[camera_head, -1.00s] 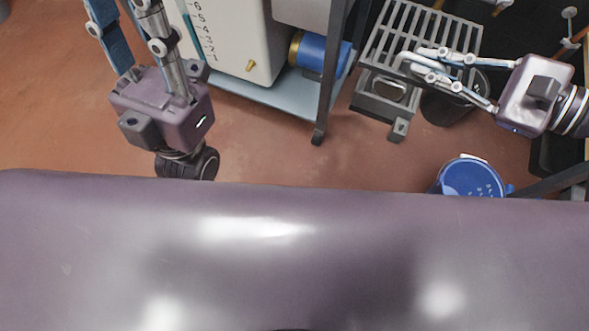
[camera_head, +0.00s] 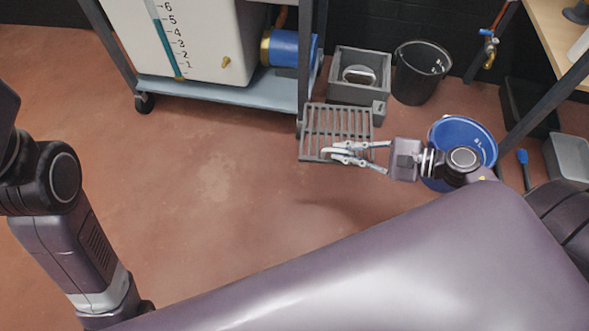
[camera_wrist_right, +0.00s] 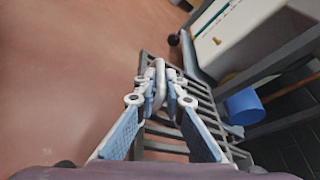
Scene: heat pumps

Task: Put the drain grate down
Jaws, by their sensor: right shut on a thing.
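The drain grate (camera_head: 314,134) is a grey barred rectangle with a pale loop handle near its front edge. In the head view it appears over the red-brown floor, just in front of the grey drain box (camera_head: 342,92). My right gripper (camera_head: 334,155) is shut on its handle, coming in from the right. Whether the grate touches the floor is hard to tell. In the right wrist view the grate (camera_wrist_right: 160,145) extends behind the fingertips (camera_wrist_right: 161,88), which close on the handle. My left gripper is out of view; only its arm shows at left.
The drain box is open, with a pale object inside. A black bucket (camera_head: 418,75) stands right of it, and a blue bucket (camera_head: 460,128) is behind my right wrist. A wheeled cart (camera_head: 215,92) with a white tank stands at back left. The middle floor is clear.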

